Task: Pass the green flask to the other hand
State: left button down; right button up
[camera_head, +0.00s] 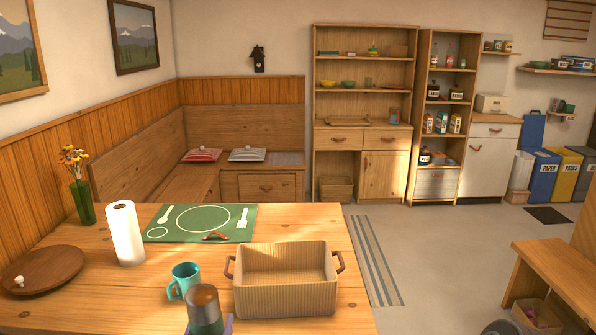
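The green flask (206,312) stands upright at the bottom edge of the view, near the front of the wooden table (80,313). It has a rounded brown top and a dark green body, and its lower part is cut off by the frame. A small blue-violet piece (229,324) shows at both sides of its body; I cannot tell what it is. I can make out neither my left gripper nor my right gripper in this view.
A teal mug (184,281) stands just behind the flask, and a ribbed tan basket (285,300) is close on its right. A paper towel roll (125,233), a green placemat (200,211) and a round wooden board (42,268) are further off. The front left is clear.

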pick_arm(q)
jog(key=shift+r, duration=0.1)
jog(key=s+d+m+g+h, duration=0.1)
jog(key=s+d+m+h, duration=0.1)
jog(key=d+h, duration=0.2)
jog(key=s+d+r+m+g+h, duration=0.1)
jog(key=s+d+m+h, duration=0.2)
jog(key=d, duration=0.4)
jog(key=s+d+r+m+g+h, duration=0.1)
jog(key=s+d+m+g+h, duration=0.1)
jog(key=d, duration=0.4)
jog(key=s+m+h, duration=0.1)
jog(key=h, duration=0.1)
jog(key=shift+s+d+h, duration=0.15)
jog(key=shift+s+h, duration=0.1)
jog(key=shift+h, duration=0.05)
jog(key=shift+d, duration=0.1)
jog(key=d+f, duration=0.4)
jog(key=d, duration=0.3)
jog(key=shift+f, duration=0.4)
jog(key=shift+a+r, duration=0.1)
jog(key=shift+a, duration=0.05)
jog(key=a+r, duration=1.1)
jog(key=r, duration=0.4)
jog(key=shift+a, duration=0.2)
jog(key=shift+f, duration=0.1)
